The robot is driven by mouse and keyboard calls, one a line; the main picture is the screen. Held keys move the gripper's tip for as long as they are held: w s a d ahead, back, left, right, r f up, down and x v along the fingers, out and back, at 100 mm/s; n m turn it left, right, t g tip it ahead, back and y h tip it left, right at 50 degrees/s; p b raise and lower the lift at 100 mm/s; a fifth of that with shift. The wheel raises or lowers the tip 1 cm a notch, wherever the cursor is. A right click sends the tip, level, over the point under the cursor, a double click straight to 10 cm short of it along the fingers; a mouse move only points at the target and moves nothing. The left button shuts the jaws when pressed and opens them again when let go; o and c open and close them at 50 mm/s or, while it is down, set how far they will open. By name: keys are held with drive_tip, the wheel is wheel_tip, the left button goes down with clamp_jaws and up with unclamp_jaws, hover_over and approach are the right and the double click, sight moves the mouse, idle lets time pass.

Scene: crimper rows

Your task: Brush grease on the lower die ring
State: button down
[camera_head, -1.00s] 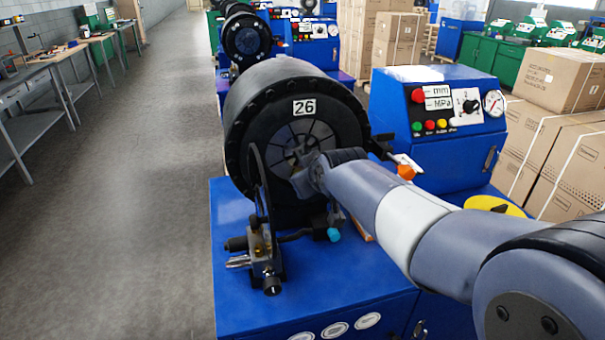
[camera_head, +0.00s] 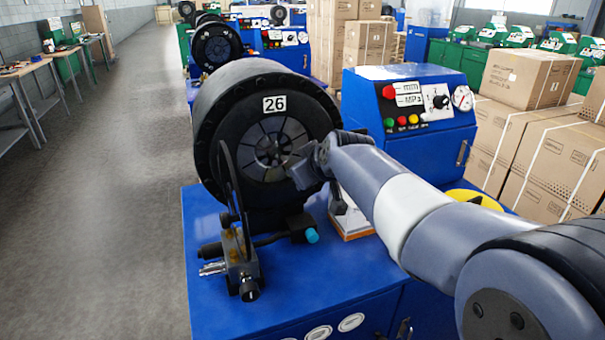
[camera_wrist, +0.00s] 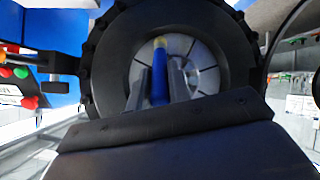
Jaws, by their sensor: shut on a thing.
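The crimper marked 26 (camera_head: 274,104) has a round black head with a ring of grey die segments (camera_head: 268,150) in its middle. My gripper (camera_head: 300,170) is in front of the lower right of this ring; its jaws are small and dark in the head view. In the wrist view my gripper (camera_wrist: 159,88) is shut on a brush with a blue handle (camera_wrist: 158,78) and a pale yellowish tip (camera_wrist: 160,42). The tip overlaps the die segments (camera_wrist: 202,75) in the picture; I cannot tell whether it touches them.
A black bracket with a valve block (camera_head: 240,262) stands on the blue base (camera_head: 330,275), left of my gripper. A white and orange item (camera_head: 352,222) sits under my arm. A blue control box (camera_head: 420,150) stands right, with cartons (camera_head: 530,75) beyond. The aisle at left is clear.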

drive_tip(key=s+a+p, duration=0.2)
drive_tip(key=a, duration=0.4)
drive_tip(key=shift+a, duration=0.4)
drive_tip(key=shift+s, duration=0.1)
idle(0.3)
drive_tip(key=shift+s+d+b, duration=0.3)
drive_tip(key=shift+s, duration=0.65)
drive_tip(key=shift+s+d+b, duration=0.3)
drive_tip(key=shift+s, duration=0.6)
drive_tip(key=shift+s+d+b, duration=0.3)
drive_tip(key=shift+s, duration=0.65)
drive_tip(key=s, duration=0.3)
drive_tip(key=shift+d+b, duration=0.3)
drive_tip(key=shift+d, duration=0.1)
drive_tip(key=shift+w, duration=0.2)
